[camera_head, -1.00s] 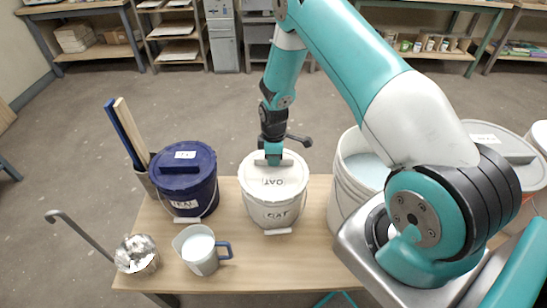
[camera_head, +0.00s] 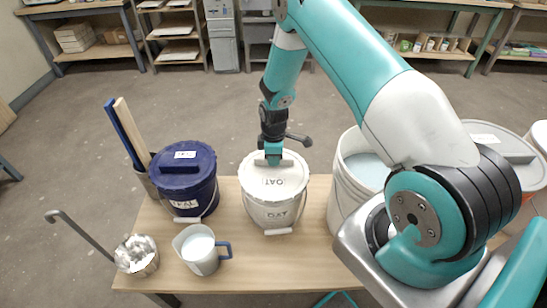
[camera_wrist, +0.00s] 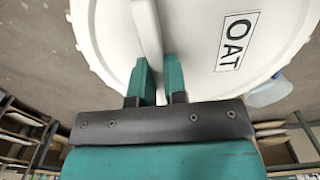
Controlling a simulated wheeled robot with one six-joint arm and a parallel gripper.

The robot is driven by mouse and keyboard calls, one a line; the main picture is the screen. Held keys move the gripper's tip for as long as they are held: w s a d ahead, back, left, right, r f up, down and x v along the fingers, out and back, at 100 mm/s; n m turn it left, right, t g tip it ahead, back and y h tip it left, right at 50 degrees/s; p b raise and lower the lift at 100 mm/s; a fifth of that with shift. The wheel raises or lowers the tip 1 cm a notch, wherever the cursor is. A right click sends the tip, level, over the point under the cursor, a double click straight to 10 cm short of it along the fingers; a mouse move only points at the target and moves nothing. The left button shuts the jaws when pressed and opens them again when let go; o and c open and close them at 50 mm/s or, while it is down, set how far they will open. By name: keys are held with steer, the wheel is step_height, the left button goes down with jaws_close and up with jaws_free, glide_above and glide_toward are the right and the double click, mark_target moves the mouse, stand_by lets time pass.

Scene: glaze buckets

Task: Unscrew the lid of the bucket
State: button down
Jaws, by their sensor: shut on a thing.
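The white bucket (camera_head: 270,212) stands upright on the wooden table, with a label on its front. Its white lid (camera_head: 257,182) is on it and carries a label reading OAT and a raised bar grip (camera_wrist: 148,28). The lid also fills the top of the wrist view (camera_wrist: 285,30). My gripper (camera_head: 273,158) is above the far part of the lid, shut on the bar grip. In the wrist view its two teal fingers (camera_wrist: 158,80) stand on either side of the bar. I cannot tell whether the lid is loose on the rim.
A dark blue lidded bucket (camera_head: 196,190) stands to the left, near the white one. An open white bucket (camera_head: 343,190) is to the right.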

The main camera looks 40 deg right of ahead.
stand_by(0.3)
steer(key=shift+w+a+n, duration=0.15)
steer(key=shift+w+n, duration=0.05)
steer(key=shift+n, duration=0.6)
steer(key=shift+r, duration=0.2)
